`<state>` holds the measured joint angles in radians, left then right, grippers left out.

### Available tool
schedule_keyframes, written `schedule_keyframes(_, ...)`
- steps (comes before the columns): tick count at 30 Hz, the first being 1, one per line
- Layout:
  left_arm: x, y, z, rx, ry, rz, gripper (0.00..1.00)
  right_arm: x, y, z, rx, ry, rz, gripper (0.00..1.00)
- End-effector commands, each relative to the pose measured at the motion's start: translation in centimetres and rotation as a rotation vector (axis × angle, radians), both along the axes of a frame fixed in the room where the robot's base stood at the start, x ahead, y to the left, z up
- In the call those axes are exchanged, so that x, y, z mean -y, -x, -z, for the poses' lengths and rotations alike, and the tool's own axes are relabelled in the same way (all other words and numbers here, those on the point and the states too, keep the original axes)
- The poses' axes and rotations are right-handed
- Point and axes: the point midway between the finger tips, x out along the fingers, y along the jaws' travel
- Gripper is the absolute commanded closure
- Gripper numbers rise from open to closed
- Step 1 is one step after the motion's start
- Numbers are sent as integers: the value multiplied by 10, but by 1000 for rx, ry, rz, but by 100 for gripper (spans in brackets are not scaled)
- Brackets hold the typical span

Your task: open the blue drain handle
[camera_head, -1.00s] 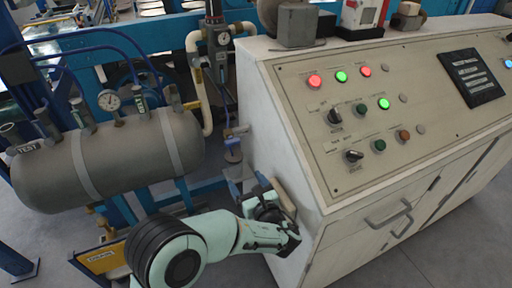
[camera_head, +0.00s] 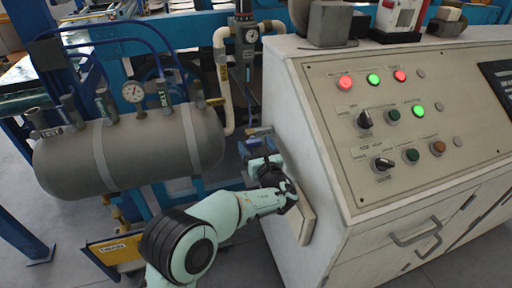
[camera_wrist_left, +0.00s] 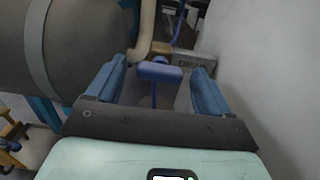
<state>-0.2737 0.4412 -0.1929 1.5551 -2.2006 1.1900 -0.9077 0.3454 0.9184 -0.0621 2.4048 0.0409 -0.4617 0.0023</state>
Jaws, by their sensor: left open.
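The blue drain handle (camera_wrist_left: 158,71) is a short bar on a stem, seen in the left wrist view. A light label (camera_wrist_left: 195,66), which seems to read DRAIN, sits just behind it to the right. My left gripper (camera_head: 258,152) is open. Its two blue fingers stand on either side of the handle in the wrist view, with a gap on each side. I cannot tell how far the handle is between them in depth. In the head view my gripper hides the handle. My right gripper is not in view.
A grey tank (camera_head: 130,150) with a pressure gauge (camera_head: 133,92) stands to the left. The control console (camera_head: 385,130) stands close to the right of my left gripper. A cream pipe (camera_head: 224,85) runs down behind. A yellow-fronted box (camera_head: 115,250) lies low at left.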

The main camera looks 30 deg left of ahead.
Motion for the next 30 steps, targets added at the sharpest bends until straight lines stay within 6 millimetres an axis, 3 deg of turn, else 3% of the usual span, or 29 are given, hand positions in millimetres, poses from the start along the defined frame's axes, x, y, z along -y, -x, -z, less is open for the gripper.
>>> schedule_keyframes(9,-2,-2,0,0,0,0,19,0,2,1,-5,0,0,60)
schedule_keyframes(15,-2,-2,0,0,0,0,75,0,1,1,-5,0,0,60)
schedule_keyframes(30,-2,-2,0,92,77,-1,75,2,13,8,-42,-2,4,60)
